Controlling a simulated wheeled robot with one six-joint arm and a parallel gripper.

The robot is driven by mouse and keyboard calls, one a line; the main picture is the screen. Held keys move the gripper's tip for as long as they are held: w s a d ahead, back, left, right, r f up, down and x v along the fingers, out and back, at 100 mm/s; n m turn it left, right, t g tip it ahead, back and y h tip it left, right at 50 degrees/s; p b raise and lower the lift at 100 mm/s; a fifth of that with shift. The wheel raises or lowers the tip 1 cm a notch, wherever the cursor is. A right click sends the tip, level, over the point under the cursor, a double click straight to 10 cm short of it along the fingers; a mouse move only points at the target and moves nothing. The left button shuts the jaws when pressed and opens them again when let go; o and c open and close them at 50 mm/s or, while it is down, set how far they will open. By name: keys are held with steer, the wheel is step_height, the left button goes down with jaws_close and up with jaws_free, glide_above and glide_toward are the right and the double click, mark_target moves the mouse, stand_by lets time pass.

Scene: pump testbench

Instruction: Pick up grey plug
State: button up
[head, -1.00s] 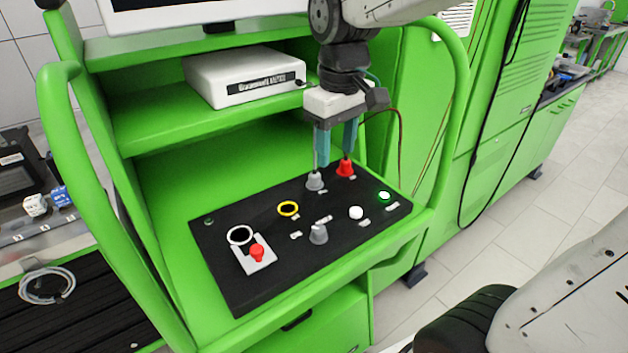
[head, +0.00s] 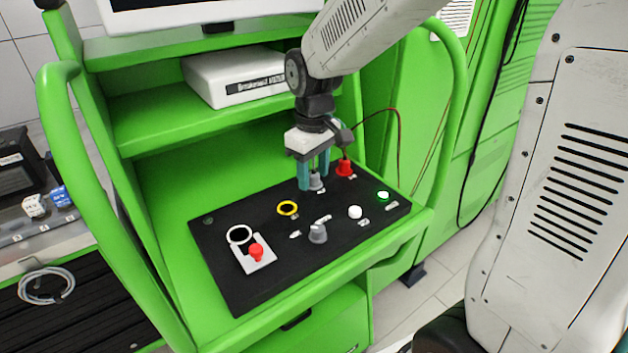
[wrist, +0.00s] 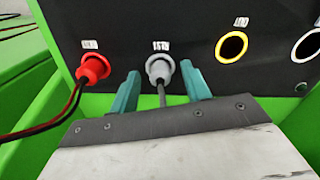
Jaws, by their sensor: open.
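The grey plug (head: 316,181) stands in the black panel (head: 262,276), towards its back edge. In the wrist view the grey plug (wrist: 159,68) sits between the two teal fingers, with a dark cable running from it towards me. My gripper (head: 313,186) is open and lowered over the panel, its fingers on either side of the plug. In the wrist view my gripper (wrist: 163,88) shows a gap between each finger and the plug. In the head view a finger partly hides the plug.
A red plug (head: 344,167) with a red and black cable stands close beside the grey one. A yellow-ringed socket (head: 288,208), a grey knob (head: 318,233), white buttons (head: 355,212) and a red button (head: 256,252) are on the panel. A shelf with a white box (head: 232,78) is behind.

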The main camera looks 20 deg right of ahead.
mark_target(314, 173)
steer(key=shift+f, duration=0.1)
steer(key=c, duration=0.9)
step_height(314, 173, up, 10)
steer(key=shift+r, duration=0.1)
